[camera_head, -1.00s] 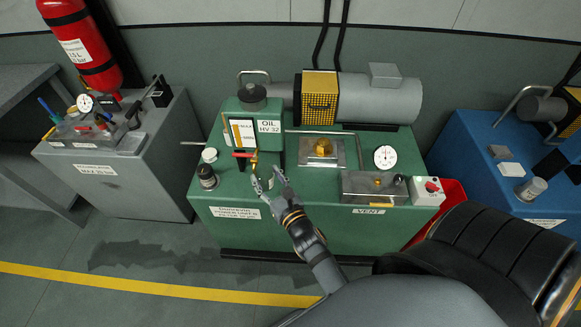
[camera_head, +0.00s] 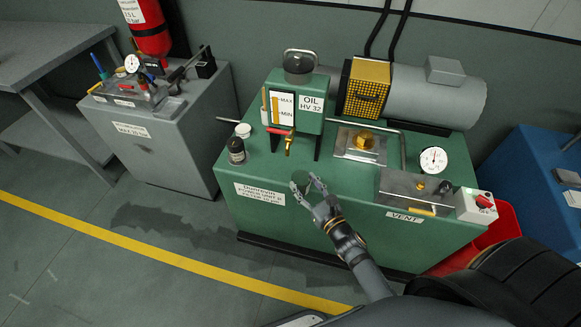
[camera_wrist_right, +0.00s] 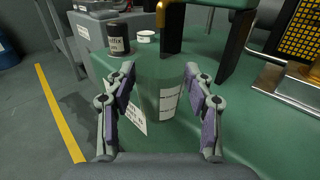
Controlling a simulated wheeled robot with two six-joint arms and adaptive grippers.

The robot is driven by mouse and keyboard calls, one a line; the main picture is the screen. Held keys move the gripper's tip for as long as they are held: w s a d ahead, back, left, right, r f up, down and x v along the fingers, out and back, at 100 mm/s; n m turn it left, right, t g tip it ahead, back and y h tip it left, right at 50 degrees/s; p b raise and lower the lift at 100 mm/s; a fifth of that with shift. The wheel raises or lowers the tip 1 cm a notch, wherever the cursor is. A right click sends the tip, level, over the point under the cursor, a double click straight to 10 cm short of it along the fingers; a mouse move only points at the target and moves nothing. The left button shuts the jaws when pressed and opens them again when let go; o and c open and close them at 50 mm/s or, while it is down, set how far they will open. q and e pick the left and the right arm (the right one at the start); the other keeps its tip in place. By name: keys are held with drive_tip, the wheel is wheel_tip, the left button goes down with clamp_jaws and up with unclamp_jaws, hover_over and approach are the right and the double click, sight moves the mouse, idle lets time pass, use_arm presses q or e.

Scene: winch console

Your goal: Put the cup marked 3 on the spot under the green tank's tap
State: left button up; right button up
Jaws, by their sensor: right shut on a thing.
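The green tank (camera_head: 298,105) stands on the green power unit, with a red-handled brass tap (camera_head: 289,145) on its front. My right gripper (camera_head: 308,182) is shut on a dark green cup (camera_head: 300,178), in front of and slightly right of the tap. In the right wrist view the cup (camera_wrist_right: 160,72) looks green and see-through, upright between the fingers, with a pale label whose print I cannot read. No number 3 is legible. The spot under the tap is not clearly visible. My left gripper is not in view.
A black labelled jar (camera_head: 236,151) and a small white cup-like piece (camera_head: 243,130) stand left of the tap. A brass plug on a plate (camera_head: 365,142), a gauge (camera_head: 433,160) and a switch box (camera_head: 477,206) are to the right. The front-left top is fairly clear.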

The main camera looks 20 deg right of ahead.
sight(297, 173)
drive_tip(key=w, duration=0.3)
drive_tip(key=w+a, duration=0.1)
drive_tip(key=w, duration=0.1)
drive_tip(key=shift+p, duration=0.3)
drive_tip(key=w, duration=0.3)
drive_tip(key=shift+a+r+p, duration=0.2)
drive_tip(key=shift+a+p, duration=0.1)
drive_tip(key=shift+w+f, duration=0.3)
drive_tip(key=shift+f, duration=0.35)
drive_tip(key=shift+f+b, duration=0.3)
drive_tip(key=shift+f, duration=0.05)
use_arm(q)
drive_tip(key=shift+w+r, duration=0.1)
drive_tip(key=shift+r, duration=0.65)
use_arm(e)
drive_tip(key=shift+r, duration=0.1)
drive_tip(key=shift+s, duration=0.1)
drive_tip(key=shift+f, duration=0.2)
drive_tip(key=o, duration=1)
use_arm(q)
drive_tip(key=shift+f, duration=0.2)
